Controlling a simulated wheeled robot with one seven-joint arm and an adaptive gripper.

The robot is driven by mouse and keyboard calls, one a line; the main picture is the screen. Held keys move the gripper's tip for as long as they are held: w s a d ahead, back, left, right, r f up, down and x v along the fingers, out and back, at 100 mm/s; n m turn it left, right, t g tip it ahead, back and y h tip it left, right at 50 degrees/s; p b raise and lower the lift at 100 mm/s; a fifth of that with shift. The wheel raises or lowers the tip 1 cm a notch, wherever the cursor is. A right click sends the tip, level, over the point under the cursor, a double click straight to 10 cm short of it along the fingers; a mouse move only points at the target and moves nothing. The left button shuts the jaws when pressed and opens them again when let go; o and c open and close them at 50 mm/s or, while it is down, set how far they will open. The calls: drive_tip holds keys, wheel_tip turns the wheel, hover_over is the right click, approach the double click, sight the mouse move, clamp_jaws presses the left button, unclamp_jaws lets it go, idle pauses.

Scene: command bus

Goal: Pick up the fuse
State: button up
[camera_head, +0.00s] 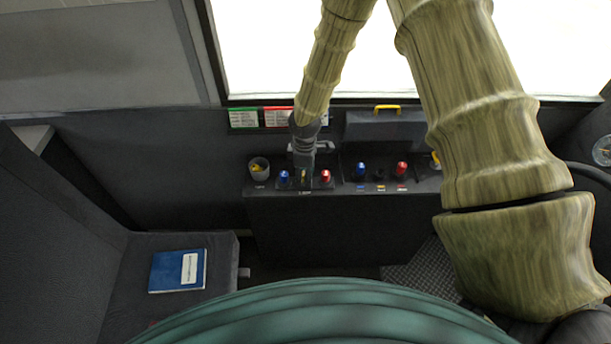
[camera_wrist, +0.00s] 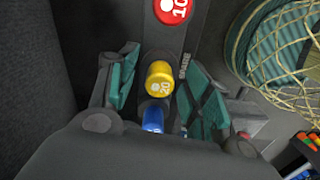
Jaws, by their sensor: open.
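A yellow fuse (camera_wrist: 160,78) marked 20 stands in the spare row, between a red fuse (camera_wrist: 172,10) marked 10 and a blue fuse (camera_wrist: 153,120). In the head view, the blue fuse (camera_head: 284,177) and red fuse (camera_head: 325,176) stand on either side of my gripper (camera_head: 303,170), which mostly hides the yellow one. In the wrist view, my gripper (camera_wrist: 163,88) is open, with its green-padded fingers on both sides of the yellow fuse. Gaps show between pads and fuse, so it does not look gripped. The blue fuse is partly hidden by the gripper body.
To the right, a second panel holds a blue fuse (camera_head: 361,169), a dark empty-looking socket (camera_head: 379,175) and a red fuse (camera_head: 401,169). A blue book (camera_head: 178,270) lies on the seat (camera_head: 222,250).

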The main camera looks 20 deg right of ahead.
drive_tip(key=c, duration=0.9)
